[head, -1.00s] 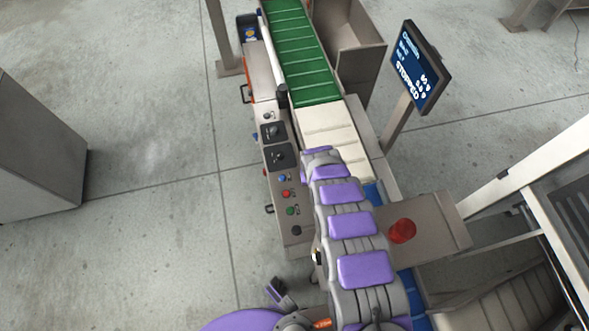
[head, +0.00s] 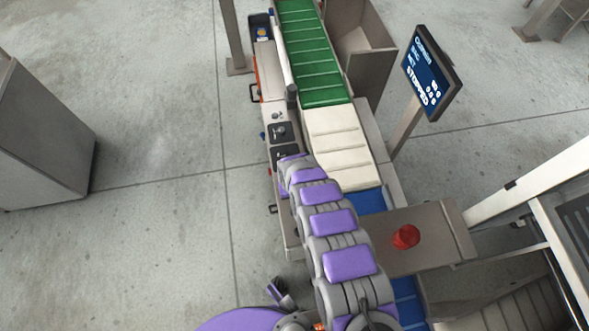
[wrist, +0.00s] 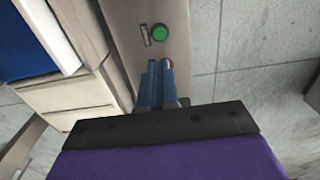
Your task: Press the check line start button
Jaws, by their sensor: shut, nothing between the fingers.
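In the wrist view a round green button (wrist: 160,32) sits on the beige control panel (wrist: 185,14), beside a small dark label too small to read surely. My gripper (wrist: 160,66) is shut and empty, its blue fingertips over the panel beside the green button and apart from it in the picture. A red button (wrist: 168,63) shows partly behind the fingertips; I cannot tell whether they touch it. In the head view my arm hides the panel's coloured buttons and my fingertips. The panel's black dials (head: 280,132) stay visible there.
A conveyor with green (head: 312,60), white and blue belt sections runs along the panel. A screen (head: 431,73) on a post reads "STOPPED". A red domed part (head: 405,236) sits on a beige plate at right. A grey cabinet (head: 40,140) stands at left, with open floor between.

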